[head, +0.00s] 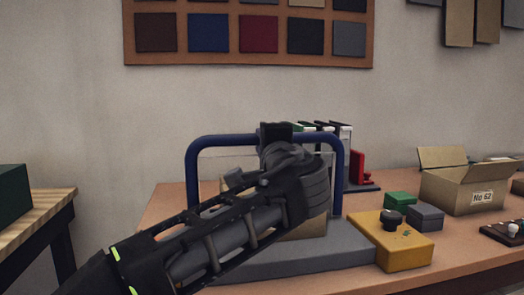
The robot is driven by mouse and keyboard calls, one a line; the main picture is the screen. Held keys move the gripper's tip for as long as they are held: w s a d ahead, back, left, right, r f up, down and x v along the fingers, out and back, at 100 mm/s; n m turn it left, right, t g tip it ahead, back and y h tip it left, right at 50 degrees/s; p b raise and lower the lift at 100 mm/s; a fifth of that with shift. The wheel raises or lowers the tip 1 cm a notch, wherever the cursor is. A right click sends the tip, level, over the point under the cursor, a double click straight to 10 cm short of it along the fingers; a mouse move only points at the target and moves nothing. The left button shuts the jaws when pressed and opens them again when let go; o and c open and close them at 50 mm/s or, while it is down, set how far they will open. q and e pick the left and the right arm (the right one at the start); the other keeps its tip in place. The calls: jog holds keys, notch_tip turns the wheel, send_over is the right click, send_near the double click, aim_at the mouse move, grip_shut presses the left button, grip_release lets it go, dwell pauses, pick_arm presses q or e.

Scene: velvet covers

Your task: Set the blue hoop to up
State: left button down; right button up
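The blue hoop (228,141) is an arch of thick tube that stands up from a grey base (340,247) on the reddish-brown table. Both its legs and most of its top bar show. My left arm comes in from the lower left and crosses in front of the hoop. My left gripper (276,131) is at the hoop's top bar, right of its middle, and covers part of the bar. Its fingers are hidden, so I cannot tell whether it is open or shut on the bar. A tan block shows partly behind my arm. My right gripper is not in view.
A yellow block with a black knob (408,248) sits right of the base, with green (400,200) and grey (426,217) blocks behind. An open cardboard box (466,192) stands farther right. A rack with a red part (360,168) is behind the hoop. A wooden side table (38,208) is left.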

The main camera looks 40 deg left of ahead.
pick_arm(q)
jog(key=shift+d+f, duration=0.15)
jog(key=shift+f, duration=0.1)
jog(key=c, duration=1.2)
grip_release()
jog(key=shift+c, duration=0.2)
jog(key=shift+s+r, duration=0.1)
jog(key=p+v, duration=0.1)
jog(key=v, duration=0.6)
jog(key=shift+s+d, duration=0.15)
jog(key=shift+d, duration=0.15)
